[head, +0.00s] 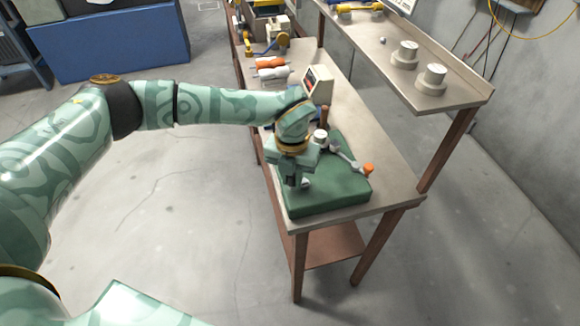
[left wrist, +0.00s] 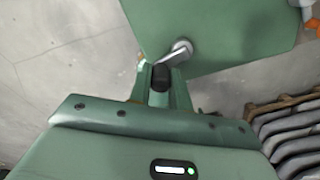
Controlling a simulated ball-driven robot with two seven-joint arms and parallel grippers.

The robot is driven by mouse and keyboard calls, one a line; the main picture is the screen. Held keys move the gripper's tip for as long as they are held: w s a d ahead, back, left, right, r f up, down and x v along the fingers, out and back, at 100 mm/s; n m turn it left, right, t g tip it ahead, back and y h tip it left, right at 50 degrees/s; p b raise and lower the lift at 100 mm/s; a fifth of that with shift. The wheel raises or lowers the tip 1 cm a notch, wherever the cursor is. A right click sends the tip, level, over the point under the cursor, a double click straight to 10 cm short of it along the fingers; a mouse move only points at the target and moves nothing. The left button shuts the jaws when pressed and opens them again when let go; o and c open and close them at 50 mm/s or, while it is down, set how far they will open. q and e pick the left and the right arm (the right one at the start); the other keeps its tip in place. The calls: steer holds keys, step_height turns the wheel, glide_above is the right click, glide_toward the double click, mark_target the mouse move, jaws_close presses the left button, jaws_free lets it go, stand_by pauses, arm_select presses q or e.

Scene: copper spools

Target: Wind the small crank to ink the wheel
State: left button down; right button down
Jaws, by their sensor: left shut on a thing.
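A green machine block (head: 335,192) stands at the near end of the bench. A small crank (left wrist: 179,50) with a short metal arm sticks out of its side and ends in a black handle (left wrist: 161,76). My left gripper (left wrist: 160,88) is shut on that handle, with a finger on either side of it. In the head view my left gripper (head: 294,184) points down at the machine's left side and hides most of the crank. A lever with an orange knob (head: 368,169) lies across the machine's top, near a white round part (head: 320,135). I cannot make out an inking wheel.
A small box with a display (head: 318,85) and orange and white spools (head: 272,68) stand farther back on the bench (head: 385,195). A raised shelf (head: 440,97) runs along the right, holding pale stepped parts (head: 404,56).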

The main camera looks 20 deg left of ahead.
arm_select(q)
steer(key=n, duration=0.1)
steer(key=n+p, duration=0.1)
steer(key=d+n+p, duration=0.1)
steer(key=shift+s+r, duration=0.2)
steer(key=shift+s, duration=0.05)
steer(key=shift+d+f+n+p, duration=0.15)
steer(key=shift+n+p, duration=0.25)
steer(key=shift+n, duration=0.5)
steer(key=shift+s, duration=0.1)
steer(key=c, duration=1.3)
jaws_free()
steer(key=shift+d, duration=0.1)
step_height(320, 180, up, 16)
steer(key=shift+r+p, duration=0.15)
steer(key=shift+p, duration=0.25)
